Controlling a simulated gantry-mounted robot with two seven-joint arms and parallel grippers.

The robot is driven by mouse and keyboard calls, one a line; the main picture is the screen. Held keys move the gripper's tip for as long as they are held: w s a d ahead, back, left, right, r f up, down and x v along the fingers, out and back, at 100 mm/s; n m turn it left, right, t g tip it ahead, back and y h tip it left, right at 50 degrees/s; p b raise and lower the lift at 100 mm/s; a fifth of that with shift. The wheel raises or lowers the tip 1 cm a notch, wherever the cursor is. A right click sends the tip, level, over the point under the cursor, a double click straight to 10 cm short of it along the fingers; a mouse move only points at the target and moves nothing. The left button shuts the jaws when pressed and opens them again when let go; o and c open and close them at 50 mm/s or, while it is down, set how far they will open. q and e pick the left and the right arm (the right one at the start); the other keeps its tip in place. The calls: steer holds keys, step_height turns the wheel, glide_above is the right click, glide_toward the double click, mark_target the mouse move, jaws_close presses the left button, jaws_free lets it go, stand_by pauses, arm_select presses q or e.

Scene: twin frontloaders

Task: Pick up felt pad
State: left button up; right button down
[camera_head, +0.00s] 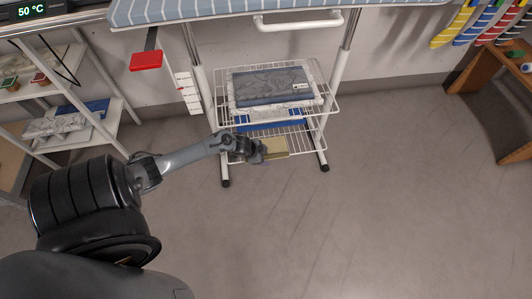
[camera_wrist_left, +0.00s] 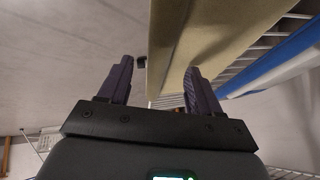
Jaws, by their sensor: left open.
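The felt pad (camera_head: 275,148) is a flat beige-yellow slab on the lower wire shelf of the white cart, sticking out at the front. My left gripper (camera_head: 259,152) is at the pad's left front part. In the left wrist view the pad (camera_wrist_left: 205,35) fills the upper middle, and its edge reaches between the two dark fingers of the gripper (camera_wrist_left: 157,78). The fingers are spread, with a gap beside the pad's left edge; whether the right finger touches the pad I cannot tell. My right gripper is not in view.
The cart's upper wire basket (camera_head: 327,103) holds folded grey and patterned fabric (camera_head: 272,84). A blue item (camera_head: 290,125) lies beneath it. A white shelf rack with fabrics stands left, and a wooden stand (camera_head: 487,72) right. The floor (camera_head: 390,190) in front is clear.

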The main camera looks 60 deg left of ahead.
arm_select(q)
steer(key=c, duration=1.1)
steer(key=shift+o, duration=0.2)
